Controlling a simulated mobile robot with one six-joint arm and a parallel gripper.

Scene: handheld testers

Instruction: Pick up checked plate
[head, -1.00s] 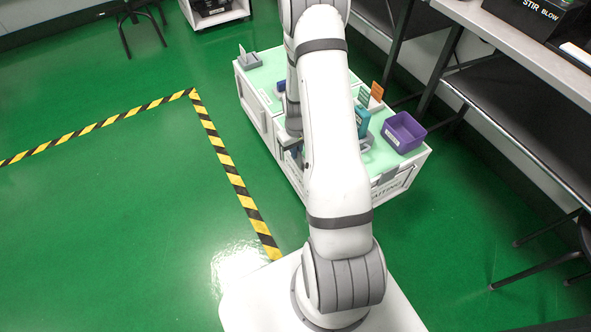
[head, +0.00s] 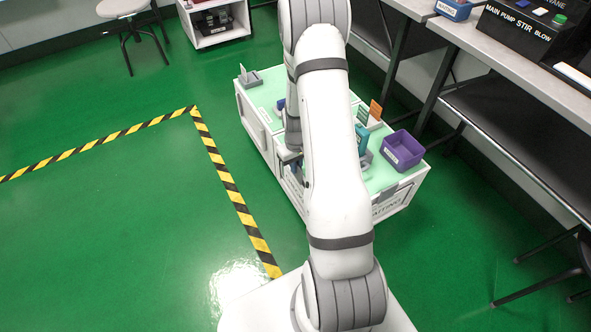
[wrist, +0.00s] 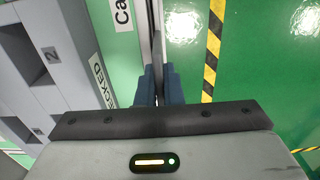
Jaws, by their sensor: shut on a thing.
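A white label ending in "CKED" (wrist: 103,82) is on the light grey unit to the left of the fingers. In the head view the gripper and plate are mostly hidden behind my arm, by the left side of the low cart (head: 262,128).
The cart's pale green top holds a purple bin (head: 403,150), a teal device (head: 362,138), an orange card (head: 376,110) and a grey stand (head: 250,78). A bench (head: 480,35) stands at the right. The green floor left of the cart is open, with striped tape (head: 225,180).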

